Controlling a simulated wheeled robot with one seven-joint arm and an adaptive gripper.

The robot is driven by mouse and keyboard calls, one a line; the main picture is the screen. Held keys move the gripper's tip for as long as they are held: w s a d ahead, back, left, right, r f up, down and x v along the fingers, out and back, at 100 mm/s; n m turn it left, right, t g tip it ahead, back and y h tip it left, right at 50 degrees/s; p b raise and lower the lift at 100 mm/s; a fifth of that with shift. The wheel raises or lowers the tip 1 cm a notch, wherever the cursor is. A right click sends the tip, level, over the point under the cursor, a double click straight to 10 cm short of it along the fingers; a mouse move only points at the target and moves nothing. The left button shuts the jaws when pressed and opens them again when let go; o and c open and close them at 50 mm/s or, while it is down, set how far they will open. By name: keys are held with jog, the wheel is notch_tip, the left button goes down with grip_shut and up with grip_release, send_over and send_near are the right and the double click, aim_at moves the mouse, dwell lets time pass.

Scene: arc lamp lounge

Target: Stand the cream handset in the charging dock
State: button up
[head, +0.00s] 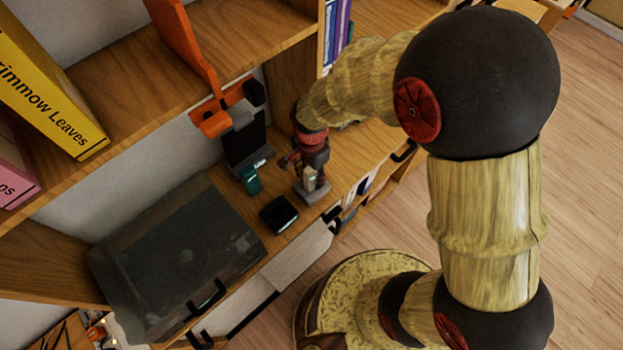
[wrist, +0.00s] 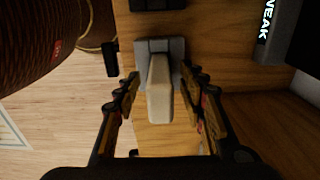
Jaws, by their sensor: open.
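The cream handset (wrist: 159,95) is in the middle of the wrist view, with its far end at the grey charging dock (wrist: 175,48). It appears to stand upright in the dock, though its foot is partly hidden. In the head view the handset (head: 311,177) is a small pale shape above the grey dock (head: 318,194) on the wooden shelf. My gripper (wrist: 161,76) is open, with one finger on each side of the handset and visible gaps between. In the head view my gripper (head: 309,160) is over the dock and hides part of the handset.
A black box (head: 279,214) lies left of the dock. A teal object (head: 250,180) and a dark upright panel (head: 245,145) stand behind it. A large dark case (head: 175,250) fills the shelf's left.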

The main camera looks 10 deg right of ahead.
aim_at(311, 181)
notch_tip(311, 181, down, 4)
jog(key=shift+w+d+b, duration=0.1)
jog(key=shift+b, duration=0.4)
jog(key=shift+c, duration=1.3)
jog(key=c, duration=0.7)
grip_shut()
